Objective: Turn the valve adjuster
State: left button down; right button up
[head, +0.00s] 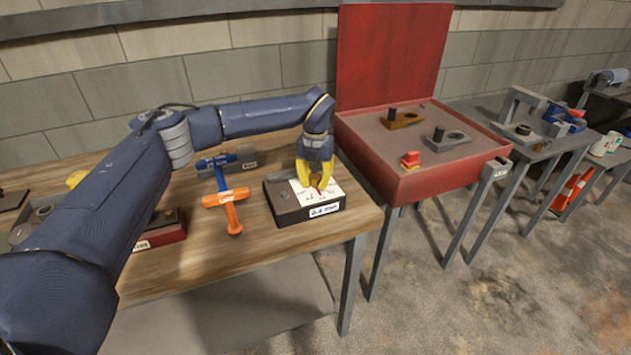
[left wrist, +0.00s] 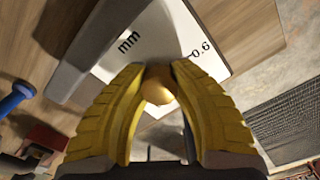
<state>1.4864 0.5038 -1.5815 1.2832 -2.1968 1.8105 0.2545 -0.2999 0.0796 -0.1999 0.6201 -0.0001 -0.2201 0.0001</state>
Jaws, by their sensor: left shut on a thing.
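A dark block with a white dial face and a label reading about "0.4 mm" (head: 312,212) sits near the right end of the wooden table. My left gripper (head: 316,178) points down over the white face, its yellow fingers closed around a small part there. In the left wrist view the fingers (left wrist: 160,85) are shut on a small rounded tan knob (left wrist: 157,88), taken as the valve adjuster. Behind it the white face (left wrist: 180,40) shows "mm" and "0.6". My right gripper is in neither view.
A red box (head: 145,239) with a label stands further left. An open red case (head: 415,183) on legs holds several parts to the right.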

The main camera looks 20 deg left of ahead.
aim_at(315, 176)
pick_arm(q)
jog(key=shift+s+f, duration=0.25)
jog(key=c, duration=1.5)
grip_release()
jog(key=o, duration=0.5)
jog(key=shift+w+r, duration=0.1)
jog(key=shift+r, duration=0.05)
jog(key=shift+r, duration=0.2)
notch_tip(315, 176, up, 12)
jog(key=shift+f, duration=0.15)
